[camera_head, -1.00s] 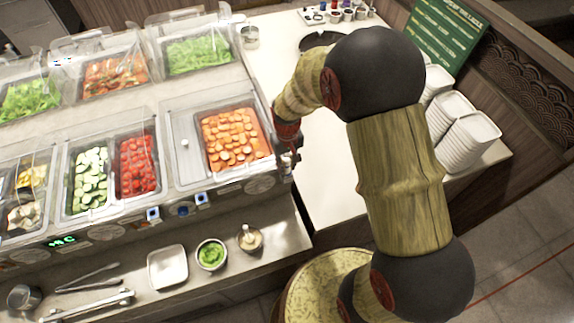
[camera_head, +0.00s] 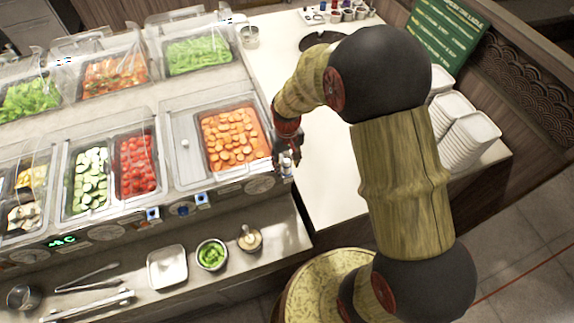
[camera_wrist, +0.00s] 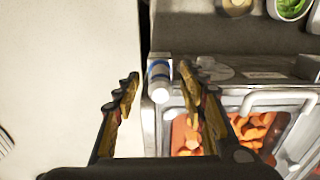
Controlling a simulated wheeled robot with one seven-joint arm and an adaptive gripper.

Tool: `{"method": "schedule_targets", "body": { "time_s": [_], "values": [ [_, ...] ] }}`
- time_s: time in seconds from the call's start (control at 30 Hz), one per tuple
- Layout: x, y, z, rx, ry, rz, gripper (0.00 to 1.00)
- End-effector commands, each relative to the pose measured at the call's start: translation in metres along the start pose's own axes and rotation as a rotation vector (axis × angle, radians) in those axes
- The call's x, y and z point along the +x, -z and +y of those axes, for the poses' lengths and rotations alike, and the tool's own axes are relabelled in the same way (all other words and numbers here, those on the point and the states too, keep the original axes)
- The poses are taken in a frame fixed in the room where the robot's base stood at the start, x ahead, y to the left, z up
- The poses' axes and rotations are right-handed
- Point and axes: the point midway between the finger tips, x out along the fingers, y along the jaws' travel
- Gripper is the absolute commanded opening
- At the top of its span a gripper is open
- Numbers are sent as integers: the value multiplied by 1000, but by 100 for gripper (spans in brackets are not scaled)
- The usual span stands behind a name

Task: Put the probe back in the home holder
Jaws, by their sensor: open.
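My gripper (camera_wrist: 159,82) is open, with its two toothed fingers apart. In the wrist view a short white cylinder with a blue band (camera_wrist: 159,76) lies between the fingertips, at the corner of the counter unit. It looks like the probe or its holder; I cannot tell where one ends and the other begins. Neither finger visibly grips it. In the head view my gripper (camera_head: 289,153) hangs at the right end of the counter front, just above a small pale piece (camera_head: 286,168) there. My gripper partly hides that spot.
The carrot pan (camera_head: 235,137) sits close beside my gripper. A control panel with knobs (camera_head: 183,209) runs along the counter front. The white side counter (camera_head: 330,170) is largely clear.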

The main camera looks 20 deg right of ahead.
Motion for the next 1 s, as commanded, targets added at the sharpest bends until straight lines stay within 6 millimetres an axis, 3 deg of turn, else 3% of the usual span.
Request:
{"method": "schedule_targets", "body": {
  "time_s": [0.3, 0.5, 0.7, 1.0],
  "values": [
    [-63, 1, 0, 0, 0, 5, 42],
    [-94, 0, 0, 0, 0, 2, 42],
    [-108, 0, 0, 0, 0, 0, 42],
    [-105, -7, 0, 7, 0, -16, 42]
  ]
}}
